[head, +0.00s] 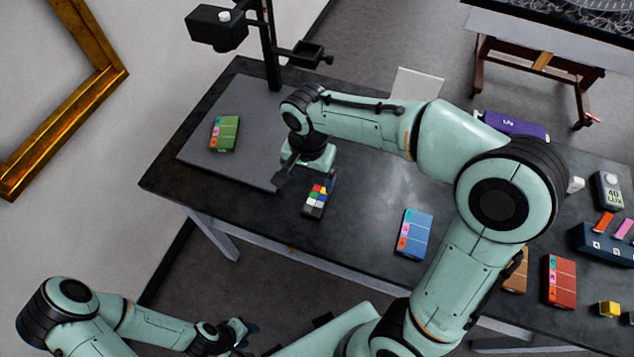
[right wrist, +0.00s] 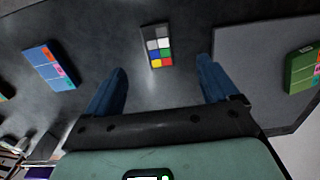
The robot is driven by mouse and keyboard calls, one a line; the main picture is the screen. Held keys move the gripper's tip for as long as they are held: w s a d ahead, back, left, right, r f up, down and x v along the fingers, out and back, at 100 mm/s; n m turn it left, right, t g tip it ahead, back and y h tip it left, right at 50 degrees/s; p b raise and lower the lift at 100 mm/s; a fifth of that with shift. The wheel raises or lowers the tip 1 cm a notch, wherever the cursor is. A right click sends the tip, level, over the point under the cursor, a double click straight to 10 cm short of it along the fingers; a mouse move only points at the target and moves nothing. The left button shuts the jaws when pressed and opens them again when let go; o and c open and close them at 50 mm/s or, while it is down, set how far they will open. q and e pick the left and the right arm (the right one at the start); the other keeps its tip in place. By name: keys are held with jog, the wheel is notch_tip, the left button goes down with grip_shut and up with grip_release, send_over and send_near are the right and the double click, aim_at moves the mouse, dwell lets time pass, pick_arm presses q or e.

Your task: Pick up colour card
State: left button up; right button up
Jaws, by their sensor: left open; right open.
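The colour card (head: 316,201) is a small dark card with coloured, white and grey squares. It lies flat on the dark table, just right of a grey board. In the right wrist view the card (right wrist: 157,46) shows ahead of the gap between my two blue fingers. My right gripper (right wrist: 162,82) is open and empty, above the table and apart from the card. In the head view my right gripper (head: 306,177) is beside the card's far end, partly hidden by its own wrist. My left gripper (head: 243,336) is open, low at the front, off the table and far from the card.
A green box (head: 225,134) lies on the grey board (head: 197,158) beneath a black stand (head: 268,50). A blue box (head: 414,234) lies right of the card. A red box (head: 560,282) and a light meter (head: 607,190) are further right. The table between card and blue box is clear.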

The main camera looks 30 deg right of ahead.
send_over(314, 206)
jog(key=f, duration=0.5)
jog(key=a+f, duration=0.1)
jog(key=f, duration=0.1)
jog(key=shift+f+b, duration=0.3)
jog(key=shift+b, duration=0.1)
jog(key=f, duration=0.2)
jog(key=d+f, duration=0.1)
jog(key=f, duration=0.2)
jog(key=shift+f, duration=0.35)
jog(key=c, duration=1.2)
